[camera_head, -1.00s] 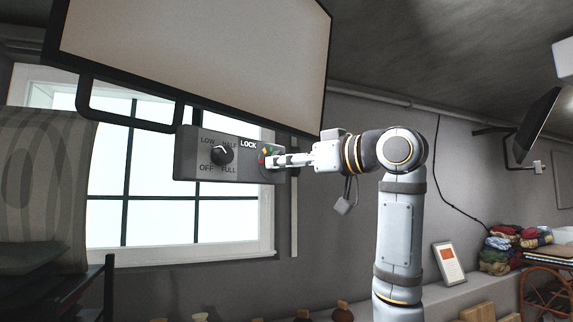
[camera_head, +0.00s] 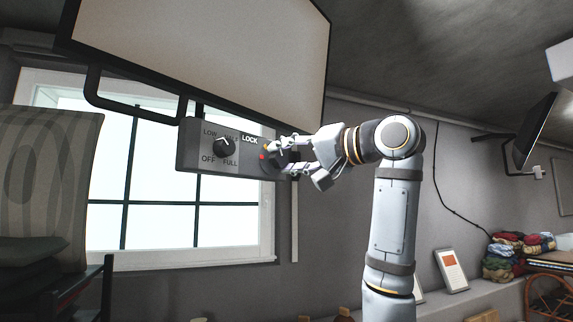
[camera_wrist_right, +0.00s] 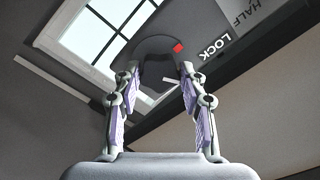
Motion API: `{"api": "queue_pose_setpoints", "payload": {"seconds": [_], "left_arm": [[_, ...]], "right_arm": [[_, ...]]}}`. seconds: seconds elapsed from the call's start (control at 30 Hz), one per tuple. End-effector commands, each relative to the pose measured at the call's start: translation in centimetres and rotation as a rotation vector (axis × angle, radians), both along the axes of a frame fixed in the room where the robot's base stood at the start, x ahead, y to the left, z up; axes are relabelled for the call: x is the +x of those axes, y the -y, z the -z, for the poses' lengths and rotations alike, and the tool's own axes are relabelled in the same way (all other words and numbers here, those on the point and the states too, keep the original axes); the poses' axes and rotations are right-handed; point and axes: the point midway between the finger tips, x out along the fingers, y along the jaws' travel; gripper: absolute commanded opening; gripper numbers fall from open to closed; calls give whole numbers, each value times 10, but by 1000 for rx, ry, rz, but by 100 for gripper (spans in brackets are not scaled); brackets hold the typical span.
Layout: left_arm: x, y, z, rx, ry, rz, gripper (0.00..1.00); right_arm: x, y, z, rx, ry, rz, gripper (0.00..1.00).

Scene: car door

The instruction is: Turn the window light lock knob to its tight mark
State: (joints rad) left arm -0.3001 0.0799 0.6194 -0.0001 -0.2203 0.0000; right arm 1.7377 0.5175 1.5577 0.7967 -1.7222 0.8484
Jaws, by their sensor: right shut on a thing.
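The window light is a large flat panel (camera_head: 200,55) with a dark frame, and a grey control box (camera_head: 190,160) hangs below it. The lock knob (camera_wrist_right: 160,70) is dark and sits beside the LOCK label (camera_wrist_right: 214,47), with a red mark close to it. My right gripper (camera_head: 277,153) reaches the knob from the right. In the right wrist view its two fingers (camera_wrist_right: 158,75) sit on either side of the knob and are shut on it. In the head view the fingers cover much of the knob, and its pointer is hard to read. My left gripper is not in view.
A second knob (camera_head: 224,147) with LOW, HALF, OFF and FULL labels is on the same box, left of the lock knob. A bright window (camera_head: 160,220) lies behind. A shelf with folded clothes (camera_head: 510,255) is at the right.

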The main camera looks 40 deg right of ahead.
Motion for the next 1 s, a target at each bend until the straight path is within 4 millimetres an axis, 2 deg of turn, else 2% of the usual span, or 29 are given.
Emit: {"api": "queue_pose_setpoints", "payload": {"seconds": [0.5,1.0], "left_arm": [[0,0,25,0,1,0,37],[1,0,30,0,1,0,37]], "right_arm": [[-1,0,1,378,-107,0,10],[0,0,0,492,-141,2,10]]}}
